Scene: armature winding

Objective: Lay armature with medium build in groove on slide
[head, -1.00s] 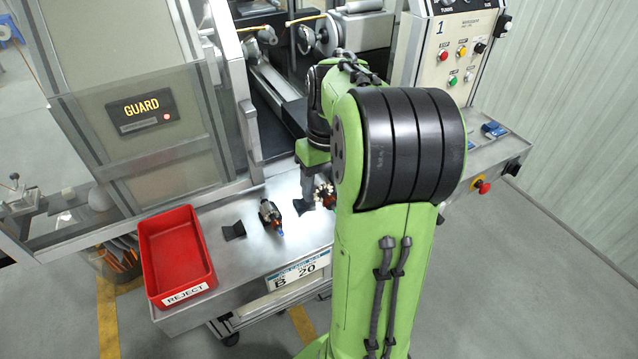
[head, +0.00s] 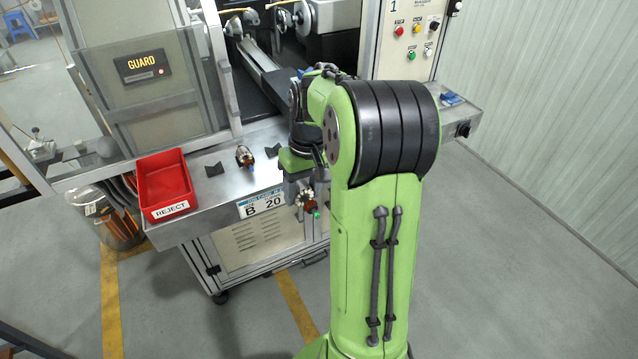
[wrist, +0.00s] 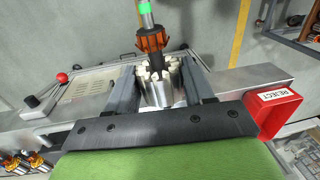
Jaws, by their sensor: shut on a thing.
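My gripper (head: 303,185) is shut on an armature (head: 308,201) with copper windings and a green shaft tip, held in front of the table's front edge. In the wrist view the held armature (wrist: 153,42) lies between the two grey fingers (wrist: 160,82), its pale stack at the fingers and its green tip pointing away. A second armature (head: 244,156) with a blue tip lies on the table. A long metal slide rail (head: 256,62) runs into the machine behind; I cannot make out its groove.
Two dark V-shaped rests (head: 214,169) stand on the metal table (head: 228,186). A red REJECT bin (head: 165,183) is at its left end. The GUARD panel (head: 147,65) stands behind on the left, the control box (head: 408,40) on the right. Floor in front is clear.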

